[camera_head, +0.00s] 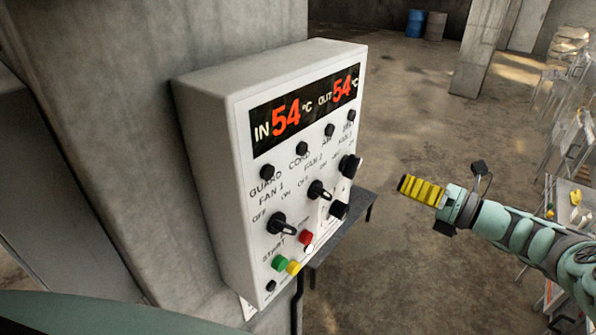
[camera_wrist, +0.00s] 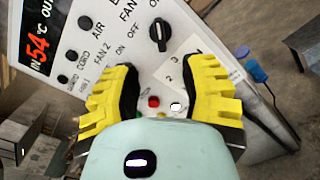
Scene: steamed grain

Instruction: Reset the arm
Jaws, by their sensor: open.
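My gripper (camera_head: 421,190) is at the right of the control box in the head view, apart from it, with its yellow fingers pointing left toward the panel. In the wrist view my gripper (camera_wrist: 177,90) shows its two yellow fingers spread apart with nothing between them. The white control box (camera_head: 222,190) stands against a concrete pillar. Its display (camera_head: 305,108) reads IN 54 °C and OUT 54 °C. Below are black knobs, a green button (camera_head: 280,263), a yellow button (camera_head: 293,268) and a red button (camera_head: 306,237). The red button (camera_wrist: 153,101) also shows beyond the fingers in the wrist view.
The concrete pillar (camera_head: 90,100) fills the left. A dark table or shelf (camera_head: 345,235) is behind the box. Metal racks (camera_head: 565,75) stand at the right. Blue and brown barrels (camera_head: 416,22) are far back. Open floor (camera_head: 410,110) lies between.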

